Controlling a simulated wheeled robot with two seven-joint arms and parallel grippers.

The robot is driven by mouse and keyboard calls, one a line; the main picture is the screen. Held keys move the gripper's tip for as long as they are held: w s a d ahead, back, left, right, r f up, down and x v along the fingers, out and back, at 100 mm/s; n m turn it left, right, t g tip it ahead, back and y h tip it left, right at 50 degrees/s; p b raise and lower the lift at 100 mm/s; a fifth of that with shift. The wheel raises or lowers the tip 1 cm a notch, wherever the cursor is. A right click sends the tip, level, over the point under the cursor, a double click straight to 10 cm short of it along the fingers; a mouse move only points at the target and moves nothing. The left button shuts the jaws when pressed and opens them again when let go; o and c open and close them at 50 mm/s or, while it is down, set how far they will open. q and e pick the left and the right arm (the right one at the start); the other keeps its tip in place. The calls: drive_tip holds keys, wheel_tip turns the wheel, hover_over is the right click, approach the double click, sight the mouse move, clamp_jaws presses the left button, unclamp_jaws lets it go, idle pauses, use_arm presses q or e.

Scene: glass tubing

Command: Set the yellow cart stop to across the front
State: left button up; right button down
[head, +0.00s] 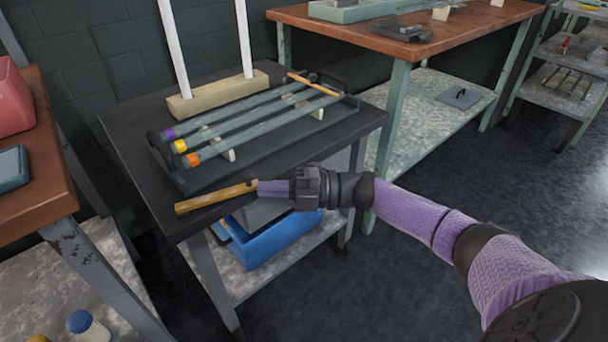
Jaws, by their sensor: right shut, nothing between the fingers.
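The yellow cart stop (215,197) is a flat yellow bar at the near left part of the dark cart top (345,133). It lies slightly askew to the near edge, with its right end close to that edge. My right gripper (262,187) reaches in from the right and is shut and empty, its tips at the bar's right end. The tips overlap that end in the picture, and I cannot tell whether they touch it. My left gripper is out of view.
A dark rack (180,180) on the cart holds several glass tubes with coloured ends. Two white uprights stand in a wooden block (217,93) behind it. A blue bin (270,238) sits on the lower shelf. Brown-topped benches stand left and behind. Open floor lies right.

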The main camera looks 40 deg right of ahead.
use_arm(q)
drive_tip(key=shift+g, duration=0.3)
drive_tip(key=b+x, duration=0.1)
drive_tip(key=b, duration=0.1)
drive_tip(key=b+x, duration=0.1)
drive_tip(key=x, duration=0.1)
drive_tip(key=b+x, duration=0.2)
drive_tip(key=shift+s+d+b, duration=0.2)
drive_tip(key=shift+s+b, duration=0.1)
drive_tip(key=shift+b, duration=0.05)
use_arm(e)
drive_tip(key=w+d, duration=0.2)
drive_tip(key=d, duration=0.7)
drive_tip(key=shift+d+f, duration=0.2)
drive_tip(key=shift+d, duration=0.15)
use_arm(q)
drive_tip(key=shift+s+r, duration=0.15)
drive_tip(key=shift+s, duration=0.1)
